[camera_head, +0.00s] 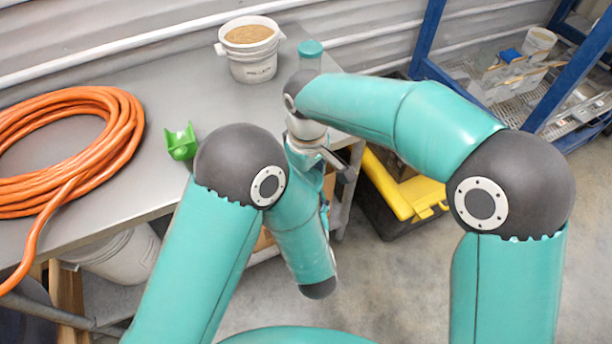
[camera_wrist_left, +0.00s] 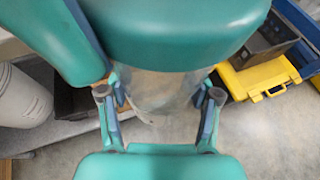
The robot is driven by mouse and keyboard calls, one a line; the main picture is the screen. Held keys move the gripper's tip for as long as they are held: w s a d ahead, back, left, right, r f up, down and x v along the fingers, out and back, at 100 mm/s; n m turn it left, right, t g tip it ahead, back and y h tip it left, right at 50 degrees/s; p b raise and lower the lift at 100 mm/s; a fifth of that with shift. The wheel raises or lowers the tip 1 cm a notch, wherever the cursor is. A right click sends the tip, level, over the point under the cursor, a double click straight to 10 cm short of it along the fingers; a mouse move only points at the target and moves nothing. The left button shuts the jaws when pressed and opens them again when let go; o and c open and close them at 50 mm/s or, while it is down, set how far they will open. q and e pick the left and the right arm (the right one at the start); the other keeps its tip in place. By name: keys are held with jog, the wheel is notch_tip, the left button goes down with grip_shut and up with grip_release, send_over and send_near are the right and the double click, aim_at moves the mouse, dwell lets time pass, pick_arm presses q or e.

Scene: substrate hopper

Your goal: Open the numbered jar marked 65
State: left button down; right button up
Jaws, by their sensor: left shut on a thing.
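A clear jar with a teal lid (camera_head: 311,50) stands beside the white bucket near the table's far edge, its lower part hidden by my right arm. No number on it can be read. In the left wrist view, my left gripper (camera_wrist_left: 160,93) is shut on a clear, glassy jar (camera_wrist_left: 165,90), with a finger on each side. A large teal shape covers its upper end, and no number shows. My right arm reaches over the table's right end. Metal gripper parts (camera_head: 322,160) show below its wrist, partly hidden, and their opening cannot be told.
The grey table (camera_head: 190,90) holds an orange hose coil (camera_head: 125,125), a green piece (camera_head: 180,142) and a white bucket (camera_head: 252,68) of brown grains. A yellow-lidded box (camera_head: 405,195) stands on the floor at right. A blue rack (camera_head: 430,40) stands behind it.

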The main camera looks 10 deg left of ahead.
jog(key=shift+n, duration=1.1)
jog(key=o, duration=1.3)
jog(key=shift+c, duration=0.2)
